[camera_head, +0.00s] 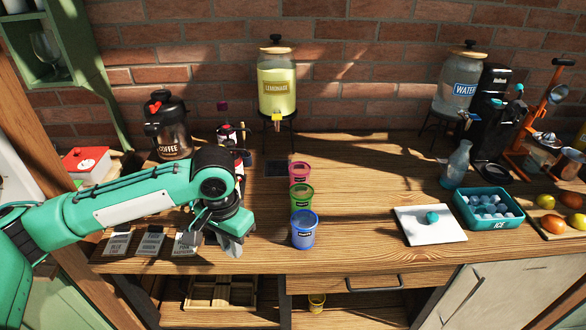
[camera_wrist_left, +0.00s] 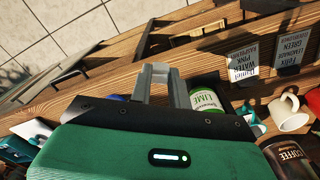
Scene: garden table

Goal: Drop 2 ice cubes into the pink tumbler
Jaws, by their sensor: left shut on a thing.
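The pink tumbler (camera_head: 300,173) stands at the back of a row of three, behind the green and blue ones. I cannot make out its contents. Ice cubes (camera_head: 489,206) lie in a teal crate marked ICE (camera_head: 501,224) at the right. My left gripper (camera_head: 230,246) is over the table left of the tumblers, well away from the ice. It is shut on a small grey thing that I cannot identify; in the left wrist view the gripper (camera_wrist_left: 162,76) shows grey fingers close together. My right gripper is out of view.
The green tumbler (camera_head: 301,197) and blue tumbler (camera_head: 304,231) stand in front. A white board (camera_head: 417,234) with a teal object (camera_head: 432,217) lies left of the crate. A glass bottle (camera_head: 456,165) stands behind. A LIME container (camera_wrist_left: 208,98) shows beside my gripper.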

